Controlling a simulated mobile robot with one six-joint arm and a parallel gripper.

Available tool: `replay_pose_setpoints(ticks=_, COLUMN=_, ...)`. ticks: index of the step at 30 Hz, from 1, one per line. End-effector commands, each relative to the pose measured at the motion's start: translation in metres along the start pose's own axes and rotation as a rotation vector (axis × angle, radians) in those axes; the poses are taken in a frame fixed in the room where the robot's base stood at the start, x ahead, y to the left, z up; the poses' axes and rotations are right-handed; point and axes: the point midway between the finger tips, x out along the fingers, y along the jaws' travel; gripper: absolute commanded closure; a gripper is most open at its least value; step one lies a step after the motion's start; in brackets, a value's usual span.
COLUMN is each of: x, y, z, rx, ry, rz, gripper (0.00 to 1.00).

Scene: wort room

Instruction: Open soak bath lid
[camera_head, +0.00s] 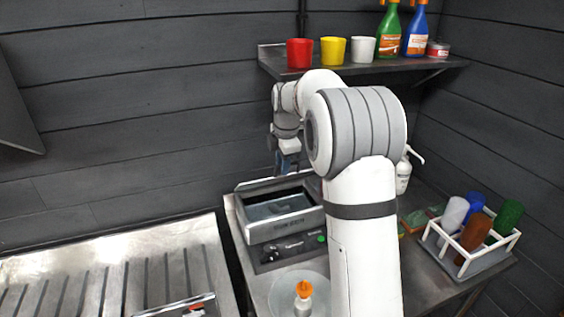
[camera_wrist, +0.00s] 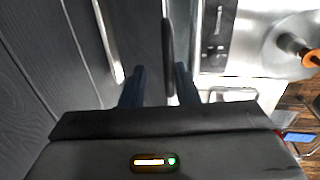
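The soak bath (camera_head: 283,228) is a rectangular metal box with a control panel on its front, on the counter left of my arm. Its top shows a dark, shiny surface inside a raised rim; I cannot tell whether this is the lid or the inside. My gripper (camera_head: 288,165) is above the bath's back part, pointing down. In the wrist view my gripper (camera_wrist: 158,88) has its two dark blue fingers apart. A dark bar (camera_wrist: 168,45) runs along the bath and reaches between them in the picture; contact cannot be told. The bath's front panel (camera_wrist: 215,40) is at right.
An orange-capped bottle (camera_head: 303,295) stands on a round clear dish in front. A pump bottle (camera_head: 403,175) and a white crate (camera_head: 480,262) of bottles stand right. A shelf (camera_head: 390,70) with cups and spray bottles hangs above. A ribbed metal drainer (camera_head: 110,265) lies left.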

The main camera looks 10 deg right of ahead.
Motion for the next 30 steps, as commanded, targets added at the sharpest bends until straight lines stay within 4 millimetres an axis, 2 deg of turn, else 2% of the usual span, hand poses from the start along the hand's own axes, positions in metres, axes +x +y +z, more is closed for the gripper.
replay_pose_setpoints(ticks=20, x=-0.007, y=0.001, z=-0.002, rx=-0.002, ry=0.001, rz=0.004, gripper=0.68)
replay_pose_setpoints(ticks=23, x=-0.017, y=0.001, z=-0.002, rx=-0.002, ry=0.000, rz=0.008, gripper=0.68)
replay_pose_setpoints(ticks=30, x=-0.058, y=0.001, z=-0.003, rx=-0.003, ry=0.000, rz=0.006, gripper=0.68)
